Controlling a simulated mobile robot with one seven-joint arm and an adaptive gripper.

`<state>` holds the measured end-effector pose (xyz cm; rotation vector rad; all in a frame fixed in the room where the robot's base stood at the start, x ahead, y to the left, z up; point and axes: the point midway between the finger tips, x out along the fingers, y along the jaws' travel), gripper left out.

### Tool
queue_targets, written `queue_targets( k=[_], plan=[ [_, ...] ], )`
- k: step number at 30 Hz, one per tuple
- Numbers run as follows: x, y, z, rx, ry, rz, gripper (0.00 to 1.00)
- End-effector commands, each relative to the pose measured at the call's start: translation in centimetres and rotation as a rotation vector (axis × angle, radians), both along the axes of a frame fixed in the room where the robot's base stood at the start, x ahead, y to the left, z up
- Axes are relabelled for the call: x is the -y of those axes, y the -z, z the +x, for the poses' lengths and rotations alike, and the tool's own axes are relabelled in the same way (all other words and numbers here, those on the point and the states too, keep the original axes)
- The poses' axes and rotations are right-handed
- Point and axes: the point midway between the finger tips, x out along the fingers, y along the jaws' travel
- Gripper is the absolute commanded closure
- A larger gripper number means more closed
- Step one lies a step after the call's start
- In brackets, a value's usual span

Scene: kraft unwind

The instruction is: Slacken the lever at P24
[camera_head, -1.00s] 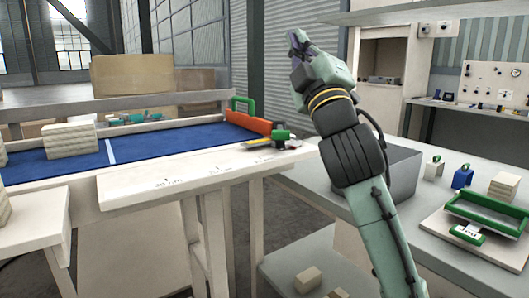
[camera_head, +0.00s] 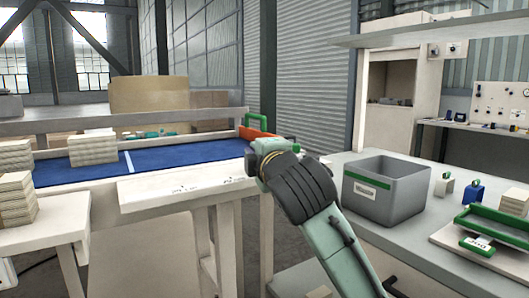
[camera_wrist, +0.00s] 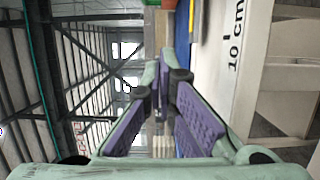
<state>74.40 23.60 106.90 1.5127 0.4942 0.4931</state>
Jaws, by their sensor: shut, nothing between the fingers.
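My gripper (camera_wrist: 168,72) shows in the wrist view with its two purple-padded fingers brought together at the tips, holding nothing. In the head view my arm reaches to the right end of the blue-topped table (camera_head: 75,172), and its wrist hides the fingers. An orange block (camera_head: 256,134) with a green handle (camera_head: 262,119) stands at that end, just beyond my wrist. I cannot make out a P24 label or pick out its lever. The small markings on the table's white front board (camera_head: 160,195) are unreadable in the head view; "10 cm" reads in the wrist view.
Light stacks (camera_head: 93,148) sit on the left of the blue table. A floor gap separates table and bench.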

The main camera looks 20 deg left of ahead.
Motion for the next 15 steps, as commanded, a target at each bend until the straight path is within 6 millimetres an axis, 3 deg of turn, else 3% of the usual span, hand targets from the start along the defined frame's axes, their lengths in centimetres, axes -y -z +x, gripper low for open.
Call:
queue_targets(
  k=[3,9,15],
  plan=[
    [-1.0,-0.1,1.9,-0.003,0.002,0.0,1.0],
    [2.0,-0.1,2.5,0.0,0.003,0.002,1.0],
    [2.8,0.0,2.7,0.0,0.002,0.001,1.0]
  ],
)
